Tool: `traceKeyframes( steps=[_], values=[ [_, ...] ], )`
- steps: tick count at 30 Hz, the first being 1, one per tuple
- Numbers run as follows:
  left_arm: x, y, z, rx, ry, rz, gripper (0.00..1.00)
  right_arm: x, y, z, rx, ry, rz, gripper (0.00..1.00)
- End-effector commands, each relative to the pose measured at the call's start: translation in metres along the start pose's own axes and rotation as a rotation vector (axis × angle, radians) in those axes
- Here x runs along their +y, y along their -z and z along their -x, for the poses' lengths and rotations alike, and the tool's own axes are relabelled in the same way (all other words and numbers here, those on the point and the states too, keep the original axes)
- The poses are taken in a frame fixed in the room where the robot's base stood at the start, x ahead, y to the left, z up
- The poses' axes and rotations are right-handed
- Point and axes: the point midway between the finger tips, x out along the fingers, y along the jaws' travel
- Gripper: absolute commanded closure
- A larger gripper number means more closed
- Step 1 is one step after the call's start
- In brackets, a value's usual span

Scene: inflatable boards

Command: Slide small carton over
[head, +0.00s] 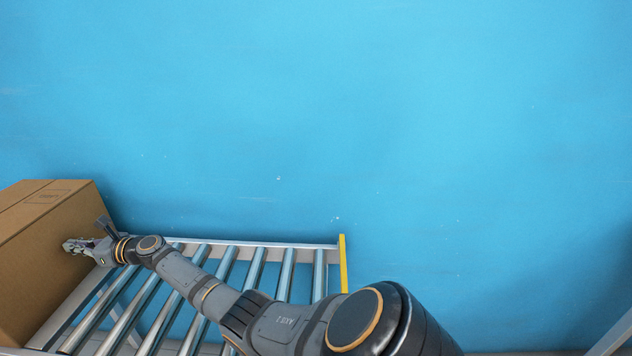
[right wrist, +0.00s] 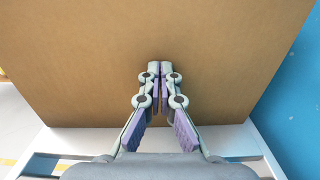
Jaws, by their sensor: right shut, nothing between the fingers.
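A brown cardboard carton (head: 45,255) stands at the left end of the roller conveyor in the head view, cut off by the left edge. My right gripper (head: 68,246) reaches across from the lower right, its fingertips at the carton's right face. In the right wrist view the carton's face (right wrist: 80,70) fills most of the picture. The right gripper (right wrist: 160,66) is shut and empty there, fingertips together against or very near the cardboard; contact is hard to tell. My left gripper is not in view.
The roller conveyor (head: 256,264) has bare metal rollers to the right of the carton and a yellow end stop (head: 343,264) at its right end. A blue surface (head: 350,120) fills the background. A grey rail (head: 612,338) shows at the lower right.

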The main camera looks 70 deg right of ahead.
Motion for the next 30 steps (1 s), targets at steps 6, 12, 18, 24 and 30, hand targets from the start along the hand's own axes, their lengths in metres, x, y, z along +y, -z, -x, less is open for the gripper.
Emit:
traceKeyframes(
  steps=[6, 12, 18, 24, 30],
  values=[
    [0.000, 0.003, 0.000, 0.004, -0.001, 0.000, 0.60, 0.000, 0.000, 0.000, 0.000, 0.000, 0.000, 1.00],
    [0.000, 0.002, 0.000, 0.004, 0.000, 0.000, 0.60, -0.001, 0.001, 0.005, 0.001, 0.001, 0.001, 1.00],
    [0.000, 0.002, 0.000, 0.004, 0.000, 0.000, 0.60, -0.001, 0.002, 0.033, 0.002, 0.001, 0.004, 1.00],
    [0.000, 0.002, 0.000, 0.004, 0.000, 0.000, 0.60, -0.001, 0.001, 0.064, 0.001, 0.001, 0.003, 1.00],
    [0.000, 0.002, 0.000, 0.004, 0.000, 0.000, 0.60, 0.000, 0.000, 0.075, -0.001, 0.000, 0.000, 1.00]
  ],
)
